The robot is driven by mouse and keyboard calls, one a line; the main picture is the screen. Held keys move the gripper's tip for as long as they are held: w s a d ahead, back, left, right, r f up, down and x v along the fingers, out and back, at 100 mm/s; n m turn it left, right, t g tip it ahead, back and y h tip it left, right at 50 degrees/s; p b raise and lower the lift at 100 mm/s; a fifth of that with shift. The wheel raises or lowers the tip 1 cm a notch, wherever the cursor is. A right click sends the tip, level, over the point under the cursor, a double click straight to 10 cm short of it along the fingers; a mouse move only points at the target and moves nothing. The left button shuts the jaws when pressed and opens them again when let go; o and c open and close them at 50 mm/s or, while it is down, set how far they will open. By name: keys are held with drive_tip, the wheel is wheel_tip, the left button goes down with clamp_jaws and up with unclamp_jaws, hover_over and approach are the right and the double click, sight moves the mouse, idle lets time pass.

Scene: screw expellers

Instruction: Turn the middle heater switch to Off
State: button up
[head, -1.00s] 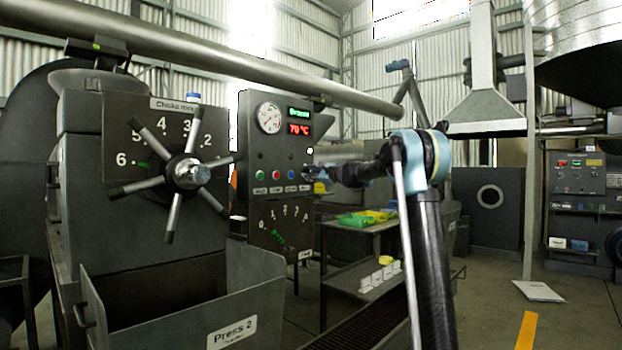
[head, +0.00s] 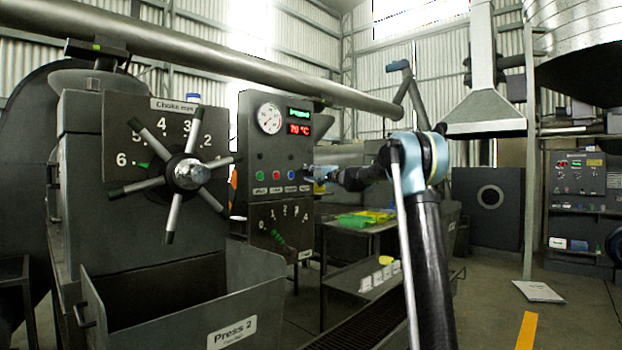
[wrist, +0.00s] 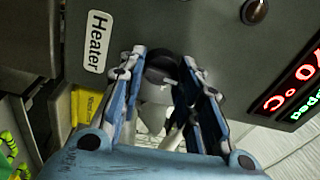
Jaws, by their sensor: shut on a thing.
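The heater switch (wrist: 160,72) is a dark round knob with a light pointer mark, on a grey panel in the wrist view. A white "Heater" label (wrist: 96,41) is left of it. My gripper (wrist: 165,62) has its two blue fingers on either side of the knob and is shut on it. In the head view my gripper (head: 312,175) is at the right edge of the control panel (head: 270,140). The switch cannot be made out there. The switch's position markings are not readable.
The wrist view shows another knob (wrist: 254,11) and a red-and-green display (wrist: 300,88). In the head view, a spoked choke wheel (head: 190,174) and a Press 2 bin (head: 235,315) stand left. A table with green and yellow items (head: 362,218) is below my arm.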

drive_tip(key=shift+f+n, duration=0.15)
drive_tip(key=shift+n, duration=0.45)
drive_tip(key=shift+c, duration=0.2)
drive_tip(key=o, duration=1.1)
drive_tip(key=shift+a+f, duration=0.1)
drive_tip(key=shift+c, duration=0.2)
drive_tip(key=v, duration=1.2)
